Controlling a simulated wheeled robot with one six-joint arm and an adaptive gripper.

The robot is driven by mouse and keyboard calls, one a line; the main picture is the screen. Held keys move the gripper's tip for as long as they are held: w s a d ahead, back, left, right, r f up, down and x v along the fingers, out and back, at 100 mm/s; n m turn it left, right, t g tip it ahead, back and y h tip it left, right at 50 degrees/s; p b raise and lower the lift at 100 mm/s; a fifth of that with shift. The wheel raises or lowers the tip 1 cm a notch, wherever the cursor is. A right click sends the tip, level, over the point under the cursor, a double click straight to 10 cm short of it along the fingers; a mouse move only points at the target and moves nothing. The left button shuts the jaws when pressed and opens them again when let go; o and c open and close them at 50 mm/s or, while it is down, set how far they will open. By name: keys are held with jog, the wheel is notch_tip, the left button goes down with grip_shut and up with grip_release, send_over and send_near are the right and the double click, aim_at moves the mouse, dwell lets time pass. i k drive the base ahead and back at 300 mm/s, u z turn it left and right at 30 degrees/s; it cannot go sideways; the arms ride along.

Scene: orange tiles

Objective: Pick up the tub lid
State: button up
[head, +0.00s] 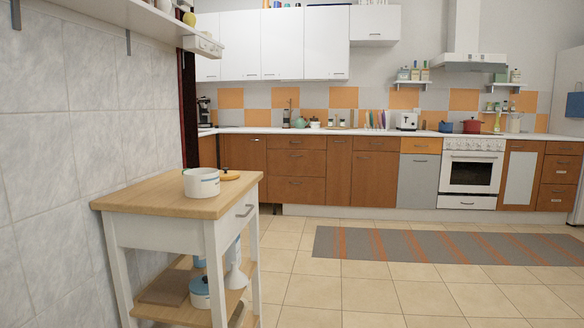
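A small yellow-orange lid (231,176) lies on the wooden top of a white cart (150,192). I take it to be the tub lid. The tub looks open at the top. The tub overlaps the lid's left side in the picture, and I cannot tell whether they touch. My gripper is not in view.
A tiled wall (70,130) runs close along the cart's left side. A blue-lidded pot (200,292) stands on the cart's lower shelf. Open tiled floor (350,293) lies right of the cart, with a striped rug (440,245) before the kitchen cabinets.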

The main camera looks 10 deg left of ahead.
aim_at(225, 174)
jog(key=i, duration=1.8)
jog(key=u, duration=0.5)
